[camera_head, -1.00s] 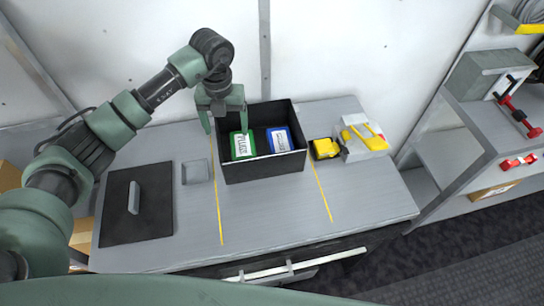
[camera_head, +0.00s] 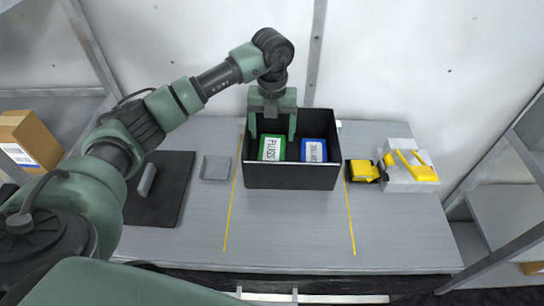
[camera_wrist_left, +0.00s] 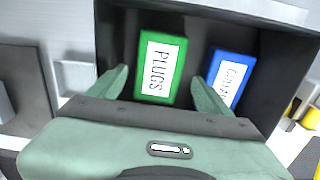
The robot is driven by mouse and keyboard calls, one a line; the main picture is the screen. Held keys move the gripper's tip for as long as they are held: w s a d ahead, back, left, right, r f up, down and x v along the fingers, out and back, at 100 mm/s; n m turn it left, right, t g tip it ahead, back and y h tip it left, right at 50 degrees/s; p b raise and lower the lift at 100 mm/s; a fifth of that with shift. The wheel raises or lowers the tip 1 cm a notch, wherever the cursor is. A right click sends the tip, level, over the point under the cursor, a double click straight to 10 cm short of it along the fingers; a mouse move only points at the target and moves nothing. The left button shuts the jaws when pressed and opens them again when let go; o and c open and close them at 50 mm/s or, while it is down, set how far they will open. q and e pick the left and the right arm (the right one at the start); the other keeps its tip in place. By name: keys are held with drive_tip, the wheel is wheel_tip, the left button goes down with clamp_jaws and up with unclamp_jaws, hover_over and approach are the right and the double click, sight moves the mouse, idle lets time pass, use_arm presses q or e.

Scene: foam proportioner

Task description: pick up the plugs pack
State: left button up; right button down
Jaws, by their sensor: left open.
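The plugs pack (camera_head: 271,149) is a green box with a white label reading PLUGS. It lies in the left part of a black open bin (camera_head: 290,178) on the workbench. In the left wrist view the plugs pack (camera_wrist_left: 160,68) shows just beyond and between my fingers. My left gripper (camera_head: 272,134) is open, pointing down into the bin at the pack's back side, with one finger toward each side of it. I cannot tell whether the fingers touch the pack. My right gripper is not in view.
A blue pack (camera_head: 314,150) lies in the bin to the right, close to my right-hand finger in the left wrist view. The bin walls surround both packs. A yellow item (camera_head: 364,171) stands right of the bin, and a black lid (camera_head: 160,195) lies left.

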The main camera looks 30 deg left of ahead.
sight(272, 146)
use_arm(q)
wheel_tip(272, 146, down, 6)
drive_tip(key=shift+w+a+f+p, duration=0.15)
drive_tip(key=shift+f+p, duration=0.05)
drive_tip(key=shift+p, duration=1)
drive_tip(key=shift+f, duration=0.45)
drive_tip(key=c, duration=1.3)
drive_tip(key=shift+w+r, duration=0.1)
drive_tip(key=shift+r, duration=0.05)
